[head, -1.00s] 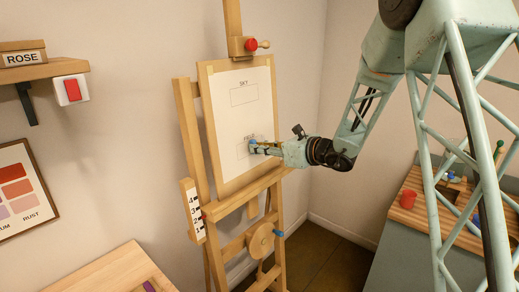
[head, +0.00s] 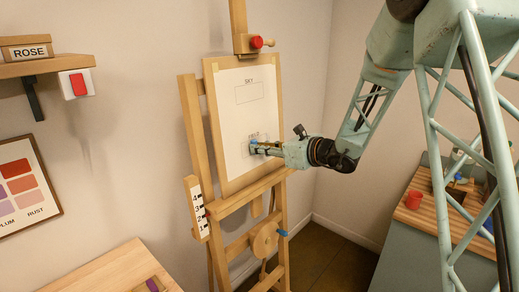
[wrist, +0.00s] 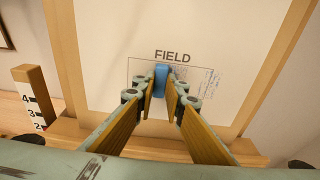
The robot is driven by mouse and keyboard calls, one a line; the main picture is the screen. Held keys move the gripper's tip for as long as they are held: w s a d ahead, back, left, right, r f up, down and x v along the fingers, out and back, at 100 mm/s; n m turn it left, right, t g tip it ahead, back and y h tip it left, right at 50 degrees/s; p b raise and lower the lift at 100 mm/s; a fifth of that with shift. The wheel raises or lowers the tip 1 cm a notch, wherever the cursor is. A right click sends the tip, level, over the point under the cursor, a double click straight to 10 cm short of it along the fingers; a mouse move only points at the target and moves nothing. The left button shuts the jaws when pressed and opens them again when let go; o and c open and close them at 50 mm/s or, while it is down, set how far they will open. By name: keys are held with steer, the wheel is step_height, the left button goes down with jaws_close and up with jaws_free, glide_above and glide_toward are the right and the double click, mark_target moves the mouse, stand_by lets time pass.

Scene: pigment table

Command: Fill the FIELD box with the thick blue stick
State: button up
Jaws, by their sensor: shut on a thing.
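My gripper (wrist: 163,92) is shut on the blue stick (wrist: 161,77), which sticks out between the fingertips toward the paper (wrist: 110,30). In the head view my gripper (head: 260,148) is at the lower part of the paper on the easel. The FIELD box (wrist: 135,58) is a thin outline under its printed word. The stick's end is inside it, near the top and left of the middle; I cannot tell whether it touches. Faint blue-grey strokes (wrist: 207,82) show at the box's right side, with some shading around the stick. My fingers hide the box's lower part.
The SKY box (head: 249,93) higher on the paper looks blank. The wooden easel (head: 196,150) frames the paper, with a ledge below and a numbered scale (head: 198,208) at left.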

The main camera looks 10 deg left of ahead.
mark_target(243, 151)
steer(key=shift+s+a, duration=0.1)
steer(key=shift+s+a+b, duration=0.75)
steer(key=shift+s, duration=0.2)
steer(key=shift+s+a, duration=0.1)
steer(key=shift+s, duration=0.05)
steer(key=shift+s+a+b, duration=0.65)
steer(key=shift+s+b, duration=0.15)
steer(key=shift+s, duration=0.2)
steer(key=shift+w+d, duration=0.1)
steer(key=shift+w, duration=0.15)
stand_by(0.6)
steer(key=shift+w+d, duration=0.75)
steer(key=shift+w, duration=0.15)
steer(key=shift+w, duration=0.15)
steer(key=shift+w+d, duration=0.7)
steer(key=shift+w, duration=0.3)
